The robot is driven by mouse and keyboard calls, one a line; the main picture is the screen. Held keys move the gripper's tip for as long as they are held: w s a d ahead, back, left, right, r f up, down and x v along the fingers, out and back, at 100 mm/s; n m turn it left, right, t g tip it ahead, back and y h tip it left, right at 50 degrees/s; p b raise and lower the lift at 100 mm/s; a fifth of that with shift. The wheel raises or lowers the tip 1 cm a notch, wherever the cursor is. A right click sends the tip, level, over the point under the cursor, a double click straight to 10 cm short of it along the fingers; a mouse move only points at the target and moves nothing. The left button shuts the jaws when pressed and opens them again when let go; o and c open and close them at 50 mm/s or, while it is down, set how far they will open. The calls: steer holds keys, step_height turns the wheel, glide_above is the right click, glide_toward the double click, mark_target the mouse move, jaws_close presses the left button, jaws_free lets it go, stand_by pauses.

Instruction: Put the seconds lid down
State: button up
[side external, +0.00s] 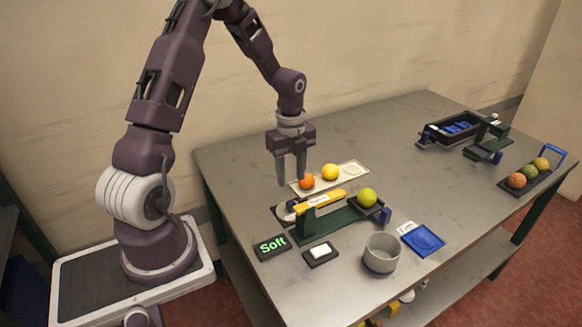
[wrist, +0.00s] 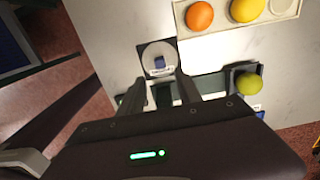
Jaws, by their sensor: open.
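A pale round disc with a blue knob, which looks like the lid, lies on a dark square plate left of the green stand; it shows in the side view (side external: 288,211) and the wrist view (wrist: 158,62). Its label is too small to read. My gripper (side external: 292,180) is open and empty, pointing down above the disc's area. In the wrist view its fingers (wrist: 160,80) are apart, just below the disc in the picture. A grey round cup (side external: 382,254) stands at the table's front; I cannot tell whether the lid belongs to it.
A pale tray (side external: 347,178) behind the gripper holds an orange and a yellow fruit. The green stand (side external: 338,222) bears a yellow bar and a green fruit. Table centre-right is clear.

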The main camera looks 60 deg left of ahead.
steer(key=s+d+r+n+t+y, duration=0.1)
steer(key=s+d+r+n, duration=0.3)
steer(key=r, duration=0.4)
steer(key=s+d+r+n+t+y, duration=0.1)
steer(key=s+d+r+n, duration=0.1)
steer(key=d+r+n, duration=0.5)
steer(key=s+d+r+n+t+h, duration=0.1)
steer(key=s+d+r+n, duration=0.2)
steer(key=s, duration=0.3)
steer(key=s+d+r+n+t+h, duration=0.1)
steer(key=s+d+r+n+t, duration=0.1)
steer(key=s, duration=0.5)
steer(key=d+r+n, duration=0.1)
steer(key=d+n, duration=0.1)
steer(key=shift+d+r+t, duration=0.3)
steer(key=shift+d+r, duration=0.05)
